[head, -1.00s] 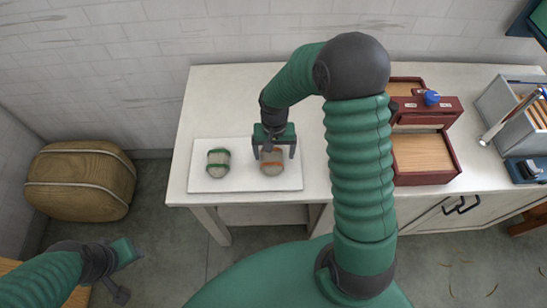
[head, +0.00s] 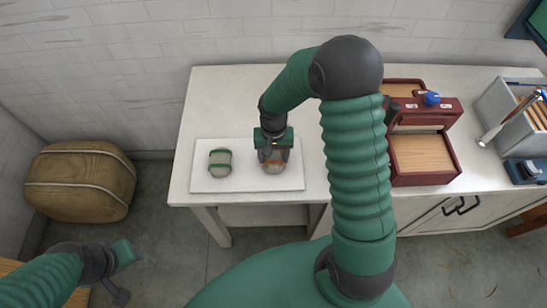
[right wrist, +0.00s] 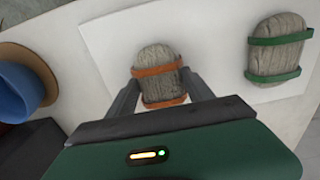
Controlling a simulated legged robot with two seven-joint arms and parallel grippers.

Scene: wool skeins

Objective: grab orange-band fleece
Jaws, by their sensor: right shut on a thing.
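The orange-band fleece (head: 275,168) is a grey wool skein with orange bands, on the right part of a white board (head: 237,187). My right gripper (head: 273,158) is over it, fingers on both sides, shut on it. In the right wrist view the skein (right wrist: 158,74) sits between the two fingers, with both orange bands showing. I cannot tell any gap between the skein and the board. A similar skein with green bands (head: 220,164) lies to the left, apart from the gripper. My left gripper (head: 125,272) is at the lower left, away from the table; its jaws are unclear.
The board lies on a white table (head: 235,95). To the right stand a red-framed wooden box (head: 425,155) with a blue knob (head: 432,98) and a grey crate (head: 505,105). The table behind the board is clear.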

